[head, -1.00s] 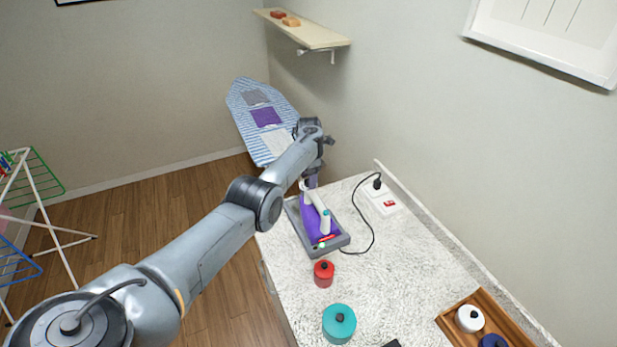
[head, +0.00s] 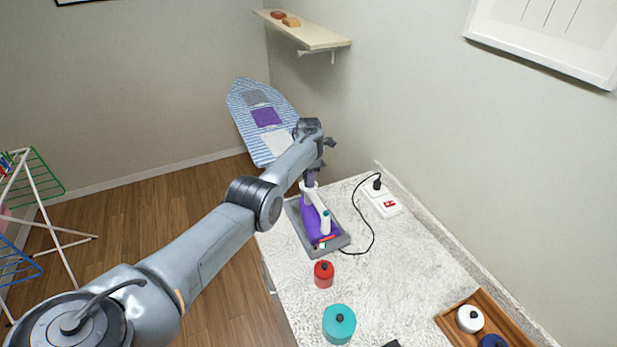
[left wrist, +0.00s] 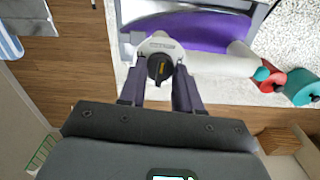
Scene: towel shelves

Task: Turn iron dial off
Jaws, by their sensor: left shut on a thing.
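A purple and white iron (head: 313,222) rests in a grey tray (head: 340,243) on the counter. Its dark dial (left wrist: 160,68), with a yellow mark, sits on the round white end of the iron in the left wrist view. My left gripper (head: 309,183) is at the far end of the iron. In the left wrist view its two fingers (left wrist: 158,76) are on either side of the dial, shut on it. The arm hides part of the iron's far end in the head view. My right gripper is not in view.
A black cord runs from the iron to a white power strip (head: 384,201) with a red switch. A red pot (head: 323,274), a teal pot (head: 339,323) and a wooden tray (head: 455,312) stand nearer. An ironing board (head: 262,125) is behind.

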